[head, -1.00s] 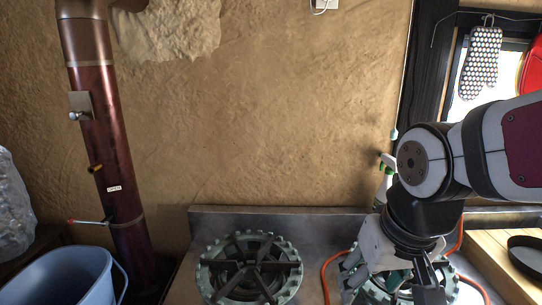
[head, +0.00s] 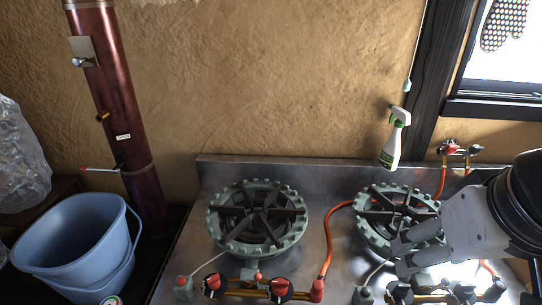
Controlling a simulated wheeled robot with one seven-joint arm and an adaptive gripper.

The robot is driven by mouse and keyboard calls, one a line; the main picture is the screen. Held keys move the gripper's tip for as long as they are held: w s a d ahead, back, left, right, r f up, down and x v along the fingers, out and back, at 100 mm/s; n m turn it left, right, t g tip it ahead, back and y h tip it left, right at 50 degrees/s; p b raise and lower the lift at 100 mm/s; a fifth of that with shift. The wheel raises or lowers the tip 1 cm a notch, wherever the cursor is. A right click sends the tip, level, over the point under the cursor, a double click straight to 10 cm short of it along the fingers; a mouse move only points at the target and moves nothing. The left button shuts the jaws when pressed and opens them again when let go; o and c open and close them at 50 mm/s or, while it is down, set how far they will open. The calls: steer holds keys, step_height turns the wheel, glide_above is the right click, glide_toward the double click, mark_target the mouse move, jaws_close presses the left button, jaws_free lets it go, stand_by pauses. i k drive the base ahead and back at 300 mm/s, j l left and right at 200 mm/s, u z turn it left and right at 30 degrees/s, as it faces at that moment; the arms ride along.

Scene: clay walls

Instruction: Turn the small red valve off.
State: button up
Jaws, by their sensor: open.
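A small red valve (head: 449,147) sits on a brass gas fitting low on the wall, right of the spray bottle and below the window. An orange hose runs down from it. Its exact handle angle is too small to tell. Another red-tipped lever (head: 88,169) sticks out left from the dark red pipe at the left. My gripper (head: 403,255) is open and empty at the lower right. Its fingers point left over the front of the right burner, below and left of the wall valve, and apart from it.
Two green-grey burners, left (head: 257,218) and right (head: 400,213), stand on the steel counter, with red-black knobs (head: 280,290) in front. A spray bottle (head: 393,140) is by the wall. A blue bucket (head: 75,240) stands at the left. Bare wall lies between pipe and bottle.

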mark_target(213, 282)
steer(key=u, duration=0.85)
steer(key=j+z, duration=0.15)
